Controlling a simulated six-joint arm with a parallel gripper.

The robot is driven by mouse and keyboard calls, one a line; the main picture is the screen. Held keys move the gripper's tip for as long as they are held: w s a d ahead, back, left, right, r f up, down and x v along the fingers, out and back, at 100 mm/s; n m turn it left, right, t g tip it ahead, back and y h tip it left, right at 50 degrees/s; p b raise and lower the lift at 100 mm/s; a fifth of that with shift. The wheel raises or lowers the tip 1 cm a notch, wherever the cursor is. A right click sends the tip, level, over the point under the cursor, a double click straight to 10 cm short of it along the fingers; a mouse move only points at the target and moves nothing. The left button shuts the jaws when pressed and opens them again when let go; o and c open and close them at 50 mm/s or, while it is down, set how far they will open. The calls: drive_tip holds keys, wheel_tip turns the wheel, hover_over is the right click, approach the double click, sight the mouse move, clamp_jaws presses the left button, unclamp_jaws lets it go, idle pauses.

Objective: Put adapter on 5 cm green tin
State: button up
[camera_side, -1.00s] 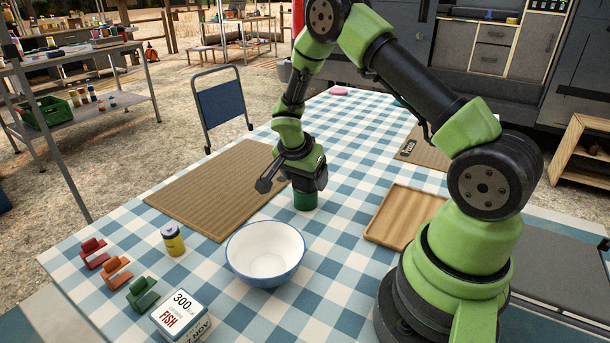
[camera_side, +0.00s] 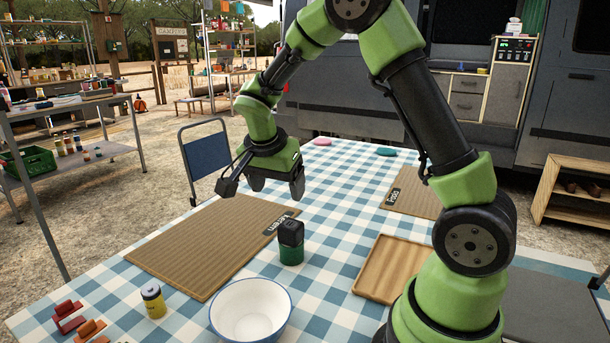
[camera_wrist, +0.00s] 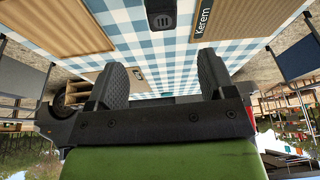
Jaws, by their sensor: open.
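The adapter (camera_side: 291,232), a small black block, sits upright on top of the green tin (camera_side: 291,255) in the side view. The tin stands on the checked tablecloth, behind and right of the white bowl. My gripper (camera_side: 262,187) is open and empty, raised above and behind the tin, apart from it. In the wrist view the open fingers (camera_wrist: 162,76) have nothing between them. The adapter's dark slotted top (camera_wrist: 161,20) shows at the top edge there, and the tin is mostly hidden beneath it.
A white bowl (camera_side: 250,312) and a yellow jar (camera_side: 153,301) stand in front. A brown mat labelled Kerem (camera_side: 200,247) lies left, a wooden tray (camera_side: 390,270) right, another mat (camera_side: 412,194) behind the tray. Red and orange holders (camera_side: 68,318) are at front left.

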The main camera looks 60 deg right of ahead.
drive_tip(key=s+a+r+n+t+y, duration=0.3)
drive_tip(key=s+a+r+n, duration=0.3)
drive_tip(key=s, duration=0.2)
drive_tip(key=s+a+r+n+t+y, duration=0.3)
drive_tip(key=s+a+r+n, duration=0.3)
drive_tip(key=s, duration=0.3)
drive_tip(key=shift+a+n+t, duration=0.3)
drive_tip(key=shift+a+n, duration=0.15)
drive_tip(key=shift+n, duration=0.05)
